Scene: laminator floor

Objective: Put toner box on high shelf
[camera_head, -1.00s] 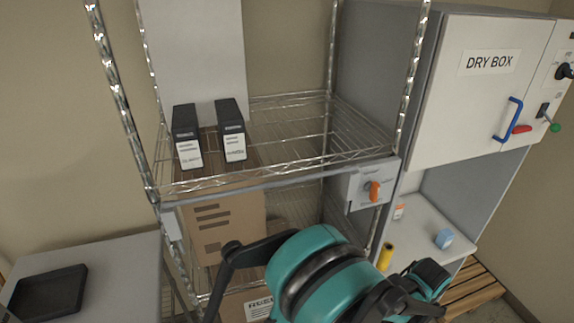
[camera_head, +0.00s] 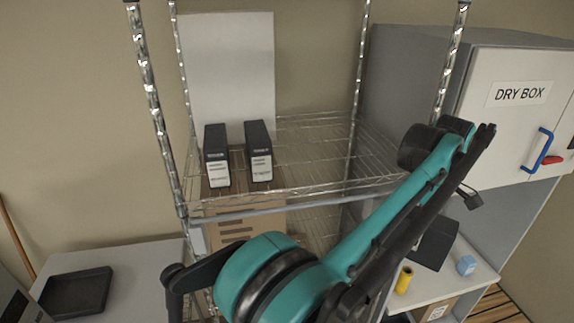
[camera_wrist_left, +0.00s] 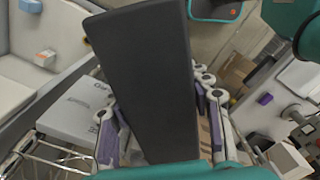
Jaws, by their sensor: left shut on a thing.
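The dark toner box (camera_wrist_left: 150,75) is held in my left gripper (camera_wrist_left: 158,118), whose purple-padded fingers lie along both its sides in the left wrist view. In the head view a dark box (camera_head: 436,243), seemingly the same one, shows below my teal arm, in front of the dry box's lower opening. The fingers there are mostly hidden by the arm. The high wire shelf (camera_head: 310,150) is to the left of that box and higher. Two black toner boxes with white labels, one on the left (camera_head: 216,156) and one on the right (camera_head: 259,151), stand upright on it. My right gripper is not in view.
The wire shelf is bare to the right of the standing boxes. Metal posts (camera_head: 150,80) bound it. The dry box cabinet (camera_head: 520,95) stands on the right; a yellow roll (camera_head: 404,279) and blue cube (camera_head: 466,265) lie on its lower ledge. A black tray (camera_head: 77,291) is at lower left.

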